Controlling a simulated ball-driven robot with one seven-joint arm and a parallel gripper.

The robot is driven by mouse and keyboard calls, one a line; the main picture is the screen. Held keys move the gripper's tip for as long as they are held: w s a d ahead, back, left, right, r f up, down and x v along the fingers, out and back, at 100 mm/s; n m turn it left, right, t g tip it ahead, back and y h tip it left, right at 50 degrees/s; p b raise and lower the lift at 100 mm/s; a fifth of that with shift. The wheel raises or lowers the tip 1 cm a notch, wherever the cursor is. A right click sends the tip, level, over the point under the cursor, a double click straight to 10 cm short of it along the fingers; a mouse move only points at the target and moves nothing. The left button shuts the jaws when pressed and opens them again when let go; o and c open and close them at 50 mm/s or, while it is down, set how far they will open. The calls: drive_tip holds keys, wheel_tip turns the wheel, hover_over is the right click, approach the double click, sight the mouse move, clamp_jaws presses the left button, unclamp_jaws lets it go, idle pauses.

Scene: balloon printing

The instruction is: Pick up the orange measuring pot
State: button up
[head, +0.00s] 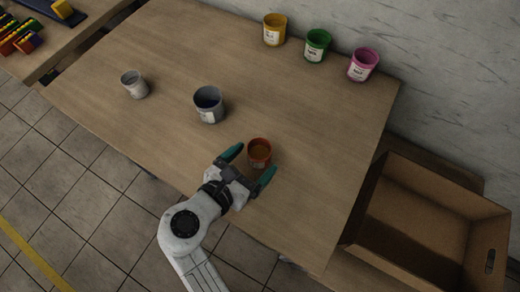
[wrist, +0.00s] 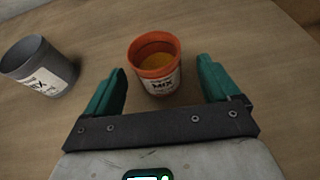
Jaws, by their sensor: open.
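The orange measuring pot (head: 259,152) stands upright on the wooden table, near its front edge. It has an orange rim, orange contents and a white label that reads MIX in the wrist view (wrist: 156,72). My gripper (head: 249,165) is open with its green fingers spread. In the head view the fingers point toward the pot, one on each side of its near part. In the wrist view the pot appears just beyond and between the fingertips (wrist: 162,78). No contact shows.
Yellow (head: 274,30), green (head: 317,46) and pink (head: 362,66) pots line the back edge. An open cardboard box (head: 425,225) is at right. The table (head: 330,130) right of the orange pot is clear.

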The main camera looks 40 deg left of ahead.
sight(265, 148)
drive_tip(key=shift+x, duration=2.7)
drive_tip(key=shift+a+r, duration=0.1)
drive_tip(key=shift+c, duration=0.3)
drive_tip(key=c, duration=1)
